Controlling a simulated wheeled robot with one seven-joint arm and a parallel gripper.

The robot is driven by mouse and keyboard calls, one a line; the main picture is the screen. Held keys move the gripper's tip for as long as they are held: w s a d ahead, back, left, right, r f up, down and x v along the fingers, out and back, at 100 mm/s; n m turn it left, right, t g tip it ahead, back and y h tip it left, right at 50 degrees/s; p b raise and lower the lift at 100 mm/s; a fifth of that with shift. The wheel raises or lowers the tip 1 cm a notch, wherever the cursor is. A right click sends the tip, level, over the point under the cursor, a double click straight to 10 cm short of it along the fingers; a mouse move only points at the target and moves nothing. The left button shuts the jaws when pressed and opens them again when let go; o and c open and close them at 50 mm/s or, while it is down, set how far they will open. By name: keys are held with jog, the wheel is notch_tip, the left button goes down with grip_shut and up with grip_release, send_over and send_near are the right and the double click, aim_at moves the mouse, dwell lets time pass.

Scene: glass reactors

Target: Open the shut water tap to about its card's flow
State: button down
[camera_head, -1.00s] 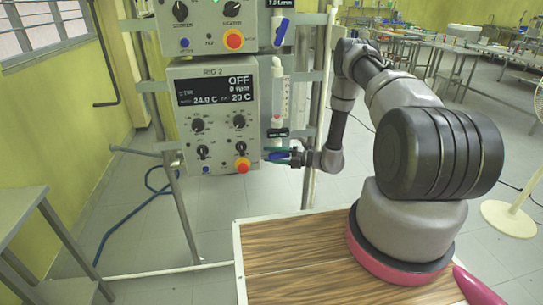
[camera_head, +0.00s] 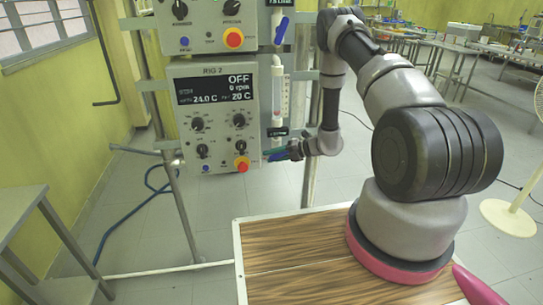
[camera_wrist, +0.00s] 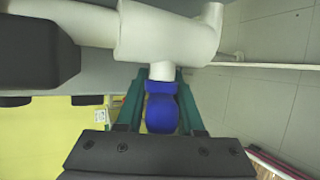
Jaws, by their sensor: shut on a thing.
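The blue tap handle (camera_wrist: 161,108) sits between the two green fingers of my gripper (camera_wrist: 160,112) in the wrist view, below a white pipe tee (camera_wrist: 165,35). My gripper (camera_head: 276,155) is shut on it, low at the right side of the RIG 2 box (camera_head: 214,120) in the head view. The handle is mostly hidden there by the fingers. Above it stands a clear flow tube (camera_head: 277,98) with a scale; its reading is too small to tell. A small dark card (camera_head: 278,132) hangs by the tube, its text unreadable.
Another rig box (camera_head: 205,25) is above, with its own blue tap handle (camera_head: 281,30) and a card. Metal frame posts (camera_head: 178,205) stand around the rig. A wood-patterned top (camera_head: 290,250) lies below my arm. A grey table (camera_head: 28,210) stands at left.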

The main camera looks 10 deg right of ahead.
jog(key=shift+d+f+n+h, duration=0.2)
jog(key=shift+f+n+h, duration=0.05)
jog(key=shift+h, duration=0.8)
jog(key=shift+d+f+n+h, duration=0.15)
jog(key=shift+f+n+h, duration=0.1)
jog(key=shift+h, duration=0.8)
jog(key=shift+g, duration=0.3)
jog(key=c, duration=0.7)
grip_release()
jog(key=v, duration=1)
jog(key=shift+s+d+r, duration=0.2)
jog(key=shift+s+r, duration=0.05)
jog(key=shift+r, duration=0.05)
jog(key=shift+r, duration=0.1)
